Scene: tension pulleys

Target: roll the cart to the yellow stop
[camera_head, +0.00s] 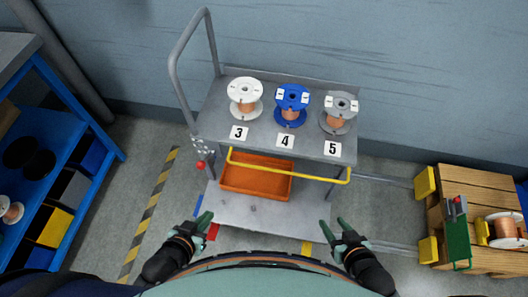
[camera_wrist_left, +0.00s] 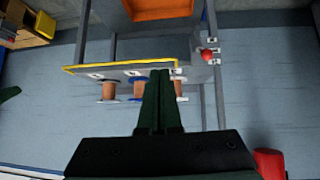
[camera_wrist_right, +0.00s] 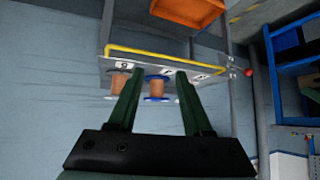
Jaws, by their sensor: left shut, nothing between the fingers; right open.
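The grey cart (camera_head: 215,122) stands in front of me with a tall push handle (camera_head: 172,75) at its left end. A yellow bar (camera_head: 290,172) runs along its near side. A white spool (camera_head: 245,85), a blue spool (camera_head: 291,97) and a grey spool (camera_head: 341,103) stand on its top by labels 3, 4 and 5. Yellow stop blocks (camera_head: 426,183) are at the right, apart from the cart, by the pallet. My left gripper (camera_head: 207,222) is shut and empty, near the lower shelf's left end. My right gripper (camera_head: 337,224) is open and empty, near its right end. Neither touches the yellow bar.
Floor rails (camera_head: 385,181) run from the cart to the yellow blocks, and the floor between looks clear. A wooden pallet (camera_head: 470,180) carries a green stand and a spool. A blue shelf (camera_head: 75,110) stands at the left. An orange bin (camera_head: 256,178) sits on the lower shelf.

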